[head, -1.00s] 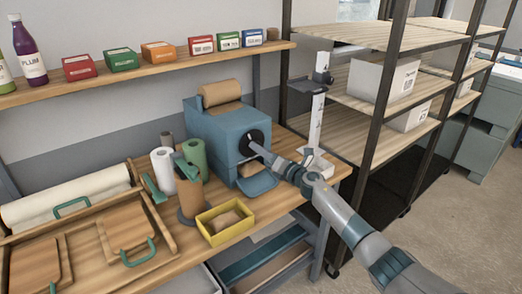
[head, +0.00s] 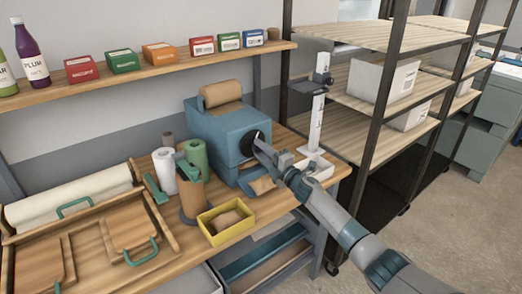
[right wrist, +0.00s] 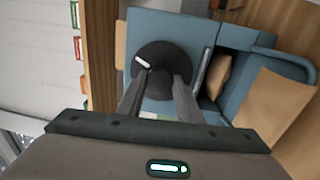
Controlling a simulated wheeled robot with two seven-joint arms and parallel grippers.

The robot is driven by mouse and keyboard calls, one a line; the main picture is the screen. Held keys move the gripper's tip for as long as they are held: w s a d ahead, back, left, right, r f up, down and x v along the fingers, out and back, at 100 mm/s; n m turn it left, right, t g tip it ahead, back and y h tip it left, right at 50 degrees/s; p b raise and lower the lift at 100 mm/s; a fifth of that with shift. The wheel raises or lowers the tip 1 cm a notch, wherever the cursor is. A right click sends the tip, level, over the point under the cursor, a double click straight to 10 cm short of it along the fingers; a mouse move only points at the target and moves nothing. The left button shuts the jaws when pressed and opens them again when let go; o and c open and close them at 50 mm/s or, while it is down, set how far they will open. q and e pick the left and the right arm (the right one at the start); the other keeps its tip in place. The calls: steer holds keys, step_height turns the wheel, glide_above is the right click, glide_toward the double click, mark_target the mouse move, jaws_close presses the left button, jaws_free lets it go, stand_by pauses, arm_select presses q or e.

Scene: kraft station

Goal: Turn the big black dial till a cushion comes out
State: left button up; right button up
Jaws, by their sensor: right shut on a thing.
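The blue machine (head: 215,130) stands on the bench with a brown paper roll (head: 221,93) on top. Its big black dial (right wrist: 180,57) has a white mark at its edge and sits on the machine's face. My right gripper (head: 261,148) is shut on the dial's black middle part, with a finger on each side in the right wrist view (right wrist: 158,85). The gripper and wrist partly hide the dial in the head view. A brown paper piece (head: 262,185) shows at the machine's outlet tray, and brown paper shows in the opening in the right wrist view (right wrist: 219,76). My left gripper is not in view.
A yellow box (head: 227,235) with a brown thing in it stands in front of the machine. Paper rolls (head: 164,170) stand to its left. A grey post (head: 317,120) on a white base stands to its right. A dark-framed rack (head: 385,100) is further right.

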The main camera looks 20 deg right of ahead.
steer(key=shift+m, duration=0.4)
steer(key=o, duration=1)
steer(key=shift+s+d, duration=0.1)
steer(key=shift+s, duration=0.05)
steer(key=b+v, duration=0.4)
steer(key=v, duration=1.3)
steer(key=shift+f, duration=0.2)
